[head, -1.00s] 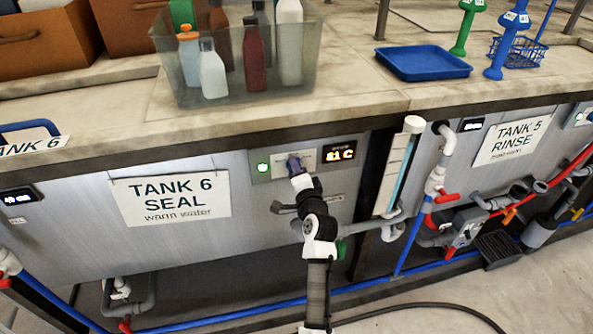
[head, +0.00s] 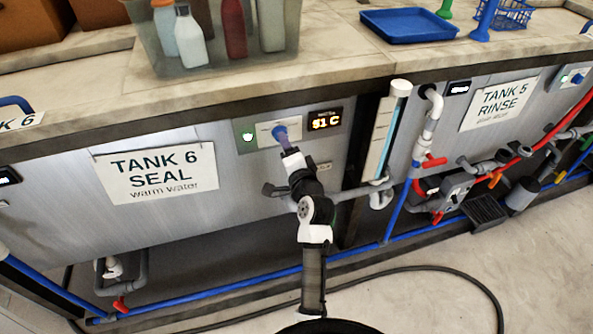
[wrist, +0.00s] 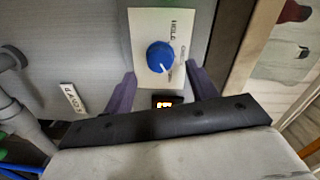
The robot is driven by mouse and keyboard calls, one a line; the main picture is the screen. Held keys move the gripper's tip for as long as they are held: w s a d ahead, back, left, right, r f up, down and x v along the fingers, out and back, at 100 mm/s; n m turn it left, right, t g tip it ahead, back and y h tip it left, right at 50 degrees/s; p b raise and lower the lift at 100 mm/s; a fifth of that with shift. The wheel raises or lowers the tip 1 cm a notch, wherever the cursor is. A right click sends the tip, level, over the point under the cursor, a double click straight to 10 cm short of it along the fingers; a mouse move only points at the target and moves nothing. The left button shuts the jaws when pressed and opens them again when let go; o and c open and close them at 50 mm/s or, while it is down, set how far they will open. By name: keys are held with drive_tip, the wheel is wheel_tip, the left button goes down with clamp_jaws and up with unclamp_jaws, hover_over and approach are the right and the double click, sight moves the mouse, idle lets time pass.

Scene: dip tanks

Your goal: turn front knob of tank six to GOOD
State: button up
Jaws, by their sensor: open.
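Tank six (head: 60,215) has a grey metal front with a hanging sign (head: 157,173) reading TANK 6 SEAL, warm water. Its blue front knob (head: 279,131) sits on a pale plate between a green light and a display. In the wrist view the round knob (wrist: 160,57) has a white pointer mark, and HOLD is printed on the plate; the other lettering is too small to read. My gripper (head: 287,143) is in front of the knob. In the wrist view its purple fingers are open, one on each side below the knob, apart from it and empty.
The orange display (head: 325,121) reads about 51 C. A sight tube (head: 390,130) and pipes stand right of the panel. A clear bin of bottles (head: 283,60) and a blue tray (head: 410,24) are on the counter above. A dark hose (head: 430,270) lies on the floor.

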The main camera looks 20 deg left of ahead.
drive_tip(key=b+v, duration=0.2)
drive_tip(key=v, duration=0.7)
drive_tip(key=shift+d, duration=0.1)
